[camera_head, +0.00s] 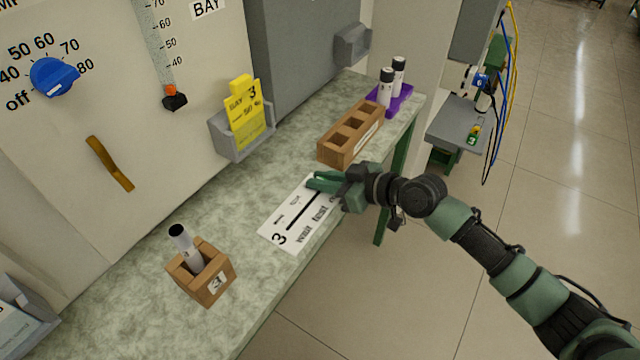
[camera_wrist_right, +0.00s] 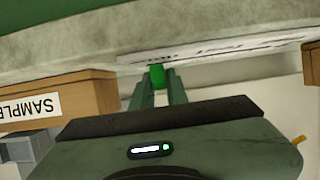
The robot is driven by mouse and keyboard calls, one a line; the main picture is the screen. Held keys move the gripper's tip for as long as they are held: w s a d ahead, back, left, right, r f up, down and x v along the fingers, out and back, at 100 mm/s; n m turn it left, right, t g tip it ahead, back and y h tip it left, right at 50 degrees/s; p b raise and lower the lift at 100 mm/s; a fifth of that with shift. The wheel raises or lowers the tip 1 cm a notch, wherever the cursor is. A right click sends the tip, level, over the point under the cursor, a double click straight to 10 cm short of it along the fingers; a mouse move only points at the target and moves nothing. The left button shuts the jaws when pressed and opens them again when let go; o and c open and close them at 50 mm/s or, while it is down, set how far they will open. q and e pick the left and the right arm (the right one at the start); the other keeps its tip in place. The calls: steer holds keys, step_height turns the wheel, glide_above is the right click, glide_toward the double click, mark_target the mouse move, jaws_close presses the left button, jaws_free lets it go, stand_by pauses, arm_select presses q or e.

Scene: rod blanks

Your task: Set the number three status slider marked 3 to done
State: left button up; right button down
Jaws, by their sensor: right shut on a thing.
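The white status slider plate (camera_head: 272,234) marked 3 lies on the bench top, with a dark slot and the words "wait" and "test" readable. The far end of the plate is covered by my right gripper (camera_head: 318,181), so any further word there is hidden. In the right wrist view the gripper's fingers (camera_wrist_right: 158,88) are shut on a small green slider knob (camera_wrist_right: 157,75) at the plate (camera_wrist_right: 215,50). The knob is at the far end of the slot, past "test". My left gripper is not in view.
A wooden block with square holes (camera_head: 330,148) stands just beyond the plate. A wooden holder marked 3 (camera_head: 205,283) carries a rod (camera_head: 186,247) nearer me. A purple stand (camera_head: 404,100) with white, black-topped cylinders is at the far end. A grey card holder (camera_head: 231,143) is on the panel.

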steer(key=c, duration=1.4)
jaws_free()
steer(key=shift+w+d, duration=0.2)
steer(key=b+v, duration=0.1)
steer(key=v, duration=0.5)
steer(key=shift+s+d, duration=0.25)
steer(key=shift+d, duration=0.1)
steer(key=shift+s+d+r, duration=0.25)
steer(key=shift+d+r, duration=0.05)
steer(key=shift+d, duration=0.05)
